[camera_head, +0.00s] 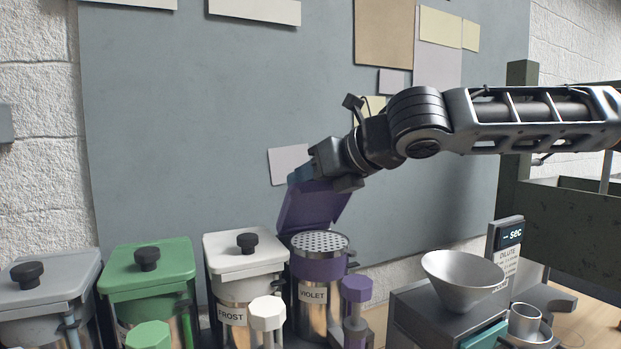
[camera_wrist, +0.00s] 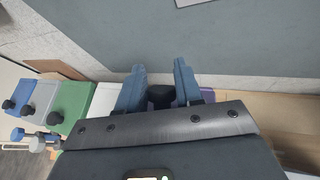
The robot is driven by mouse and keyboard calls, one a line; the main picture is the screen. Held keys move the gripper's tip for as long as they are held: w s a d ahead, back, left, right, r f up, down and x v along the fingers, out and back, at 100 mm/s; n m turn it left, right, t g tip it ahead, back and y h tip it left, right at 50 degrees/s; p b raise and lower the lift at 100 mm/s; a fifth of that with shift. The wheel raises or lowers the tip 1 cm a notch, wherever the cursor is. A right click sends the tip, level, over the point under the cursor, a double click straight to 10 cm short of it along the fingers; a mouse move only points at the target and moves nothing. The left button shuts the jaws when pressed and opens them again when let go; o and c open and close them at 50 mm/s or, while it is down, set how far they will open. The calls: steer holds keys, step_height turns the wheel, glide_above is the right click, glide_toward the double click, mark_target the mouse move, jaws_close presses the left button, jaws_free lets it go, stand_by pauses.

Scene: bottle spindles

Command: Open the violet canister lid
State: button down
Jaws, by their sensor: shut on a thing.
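The violet canister (camera_head: 315,302) stands at the right end of a row, with a metal body and a label reading VIOLET. Its violet lid (camera_head: 312,205) is swung up and tilted back, showing a perforated metal disc (camera_head: 320,242) on top of the canister. My gripper (camera_head: 303,174) is at the lid's raised upper edge. In the wrist view, its two blue fingers (camera_wrist: 160,92) are shut on the lid's dark knob (camera_wrist: 160,97). Most of the lid is hidden below the gripper in that view.
The white FROST canister (camera_head: 247,255), green canister (camera_head: 150,268) and grey canister (camera_head: 50,280) stand to the left with lids down. A violet-capped spindle (camera_head: 357,290) is in front. A metal funnel (camera_head: 463,280) stands at right. A wall panel (camera_head: 220,130) is close behind.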

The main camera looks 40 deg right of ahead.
steer(key=shift+d+f, duration=0.25)
steer(key=shift+f, duration=0.15)
stand_by(0.3)
steer(key=c, duration=0.8)
jaws_free()
steer(key=shift+c, duration=0.2)
steer(key=shift+r, duration=0.1)
steer(key=shift+s+d+r, duration=0.1)
steer(key=shift+s+r, duration=0.15)
steer(key=shift+r, duration=0.05)
steer(key=s+r, duration=0.5)
steer(key=r, duration=0.1)
steer(key=shift+s+d+p, duration=0.25)
steer(key=shift+d+p, duration=0.05)
steer(key=shift+d, duration=0.1)
